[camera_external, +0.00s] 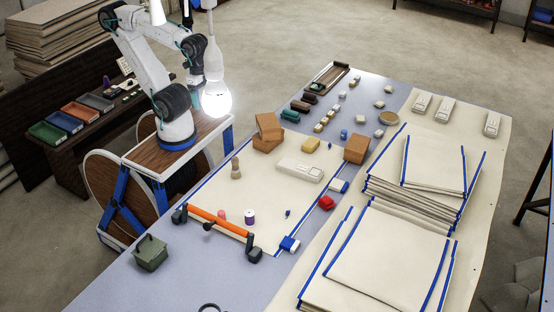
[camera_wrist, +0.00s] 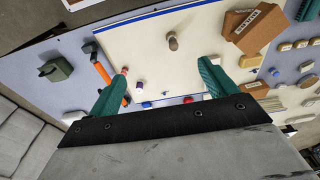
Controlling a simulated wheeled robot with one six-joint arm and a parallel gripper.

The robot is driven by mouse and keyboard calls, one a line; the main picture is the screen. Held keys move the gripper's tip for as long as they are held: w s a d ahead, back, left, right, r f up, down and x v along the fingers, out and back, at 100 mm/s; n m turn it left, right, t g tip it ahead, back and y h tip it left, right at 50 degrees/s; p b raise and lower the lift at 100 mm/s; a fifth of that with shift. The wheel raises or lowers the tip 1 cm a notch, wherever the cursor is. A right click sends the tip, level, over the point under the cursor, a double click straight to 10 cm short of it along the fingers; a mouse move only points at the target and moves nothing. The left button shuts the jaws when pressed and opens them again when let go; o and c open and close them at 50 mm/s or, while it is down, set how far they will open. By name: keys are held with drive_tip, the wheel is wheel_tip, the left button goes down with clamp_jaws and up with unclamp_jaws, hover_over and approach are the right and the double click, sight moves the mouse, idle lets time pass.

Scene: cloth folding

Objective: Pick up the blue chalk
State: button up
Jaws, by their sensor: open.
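A small blue piece that looks like the blue chalk (camera_external: 288,213) lies on the cream cloth (camera_external: 262,222), right of a purple spool (camera_external: 249,217). In the wrist view it shows as a tiny blue spot (camera_wrist: 165,92), between my fingers in the picture but well beyond them. My gripper (camera_wrist: 163,82) has two teal fingers spread wide with nothing between them, high above the table. In the external view a bright hanging bulb (camera_external: 216,100) overlaps the end of my arm, and I cannot make out the fingers there.
Blue-and-white clips (camera_external: 290,243) and a red item (camera_external: 326,202) sit at the cloth's edge. Brown blocks (camera_external: 268,128) and stacked cloths (camera_external: 385,257) stand farther off.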

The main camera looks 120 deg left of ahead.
drive_tip(key=shift+c, duration=0.2)
drive_tip(key=c, duration=1)
drive_tip(key=shift+o, duration=0.2)
